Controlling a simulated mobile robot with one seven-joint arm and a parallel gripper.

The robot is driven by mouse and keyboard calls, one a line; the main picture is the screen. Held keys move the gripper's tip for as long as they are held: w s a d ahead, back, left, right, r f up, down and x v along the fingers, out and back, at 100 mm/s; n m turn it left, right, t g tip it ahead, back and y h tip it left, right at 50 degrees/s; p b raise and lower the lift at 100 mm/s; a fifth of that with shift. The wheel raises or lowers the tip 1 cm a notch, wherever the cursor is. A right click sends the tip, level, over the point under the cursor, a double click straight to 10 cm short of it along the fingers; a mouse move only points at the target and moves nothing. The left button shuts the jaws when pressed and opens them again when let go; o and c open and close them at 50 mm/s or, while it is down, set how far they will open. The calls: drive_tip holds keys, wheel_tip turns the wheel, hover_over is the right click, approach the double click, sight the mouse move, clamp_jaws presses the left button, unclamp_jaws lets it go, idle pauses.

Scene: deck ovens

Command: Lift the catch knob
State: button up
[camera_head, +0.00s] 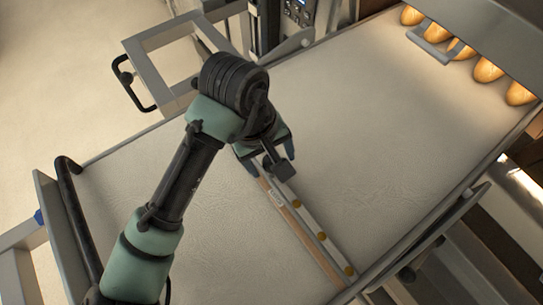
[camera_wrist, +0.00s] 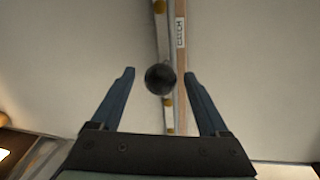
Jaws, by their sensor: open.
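The catch knob (camera_wrist: 160,79) is a round black ball on a pale metal strip (camera_wrist: 162,20), seen from above in the wrist view. My gripper (camera_wrist: 159,73) is open, with one blue finger on each side of the knob and a gap to both. I cannot tell from this view how far the fingertips are above the knob. In the head view my gripper (camera_head: 271,159) is over the upper end of the visible strip (camera_head: 308,217); I cannot clearly make out the knob there. A wooden strip (camera_wrist: 180,60) with a label reading like "CATCH" runs beside the metal one.
The strips cross a wide pale cloth surface (camera_head: 370,110), clear on both sides. Several loaves (camera_head: 487,70) lie at the oven mouth, top right, near a grey handle (camera_head: 430,46). A metal frame with a black handle (camera_head: 135,85) is at upper left. A control panel (camera_head: 298,12) stands behind.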

wheel_tip(320, 180, up, 12)
drive_tip(key=s+a, duration=0.1)
drive_tip(key=a, duration=0.1)
drive_tip(key=shift+r+p, duration=0.15)
drive_tip(key=shift+p, duration=0.25)
